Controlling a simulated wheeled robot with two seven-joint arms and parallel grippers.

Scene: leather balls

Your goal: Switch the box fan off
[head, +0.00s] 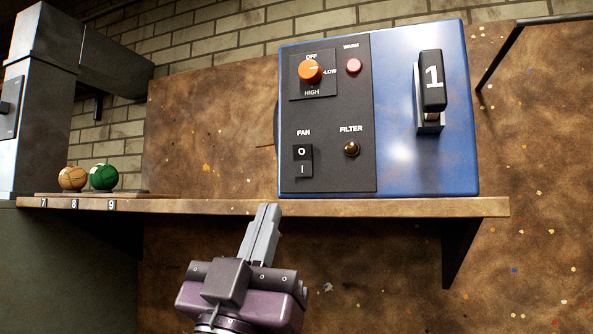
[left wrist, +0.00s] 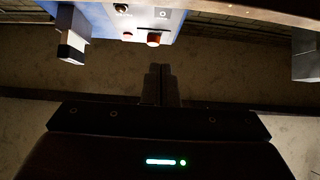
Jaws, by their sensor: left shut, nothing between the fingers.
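The blue box fan (head: 425,120) stands on a shelf. Its black panel holds an orange knob (head: 310,71) marked OFF, LOW and HIGH, its white mark pointing right toward LOW. A pink WARM lamp (head: 354,66) is beside it. Which side of the rocker is pressed I cannot tell. My left gripper (head: 266,211) is shut and empty, below and left of the rocker, apart from it. The left wrist view shows its fingers (left wrist: 160,84) and the box's underlit face (left wrist: 190,20).
The wooden shelf (head: 400,207) has a bracket (head: 460,245) underneath. Tan (head: 72,178) and green (head: 104,177) balls sit at its left, by labels 7, 8 and 9. A black lever (head: 432,82) marked 1 projects from the box. Space before the panel is clear.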

